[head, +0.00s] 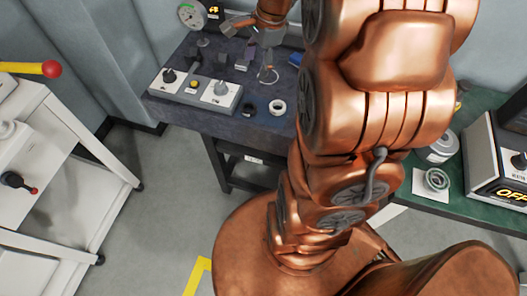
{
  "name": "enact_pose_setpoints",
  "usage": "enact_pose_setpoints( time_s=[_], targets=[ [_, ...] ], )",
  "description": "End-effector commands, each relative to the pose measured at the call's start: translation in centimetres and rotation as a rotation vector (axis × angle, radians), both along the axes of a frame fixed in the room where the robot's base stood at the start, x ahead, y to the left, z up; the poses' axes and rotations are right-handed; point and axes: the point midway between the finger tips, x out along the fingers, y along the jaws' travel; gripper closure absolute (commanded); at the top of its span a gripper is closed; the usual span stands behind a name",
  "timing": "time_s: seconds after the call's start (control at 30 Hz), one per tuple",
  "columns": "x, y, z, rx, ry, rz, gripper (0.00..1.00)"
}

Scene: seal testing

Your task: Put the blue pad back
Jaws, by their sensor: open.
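A small blue piece (296,59), which looks like the blue pad, lies on the dark table (185,118) near its back right. My copper arm partly hides it. My gripper (250,43) is over the back of the same table, left of the blue piece and apart from it. Its fingers are spread, and I see nothing held between them. A grey upright piece stands close below the fingers; I cannot tell whether they touch.
A control box (195,92) with knobs and a yellow button sits at the table's front left. A dark ring (249,108) and white ring (277,107) lie to its right. A gauge (192,15) stands behind. A white cart (75,150) is left; a green bench (460,208) is right.

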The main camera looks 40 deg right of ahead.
Motion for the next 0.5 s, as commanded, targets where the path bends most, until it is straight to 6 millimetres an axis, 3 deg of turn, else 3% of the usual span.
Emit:
enact_pose_setpoints(
  time_s=[0.03,0.2,0.33,0.5],
  targets=[
    [-1.3,2.4,0.3,-0.018,0.004,0.129,0.36],
    [-6.1,8.0,0.7,-0.066,0.017,0.557,0.36],
    [-10.3,11.2,0.7,-0.094,0.026,0.881,0.36],
    [-16.0,13.7,0.4,-0.115,0.043,1.287,0.36]
  ],
)
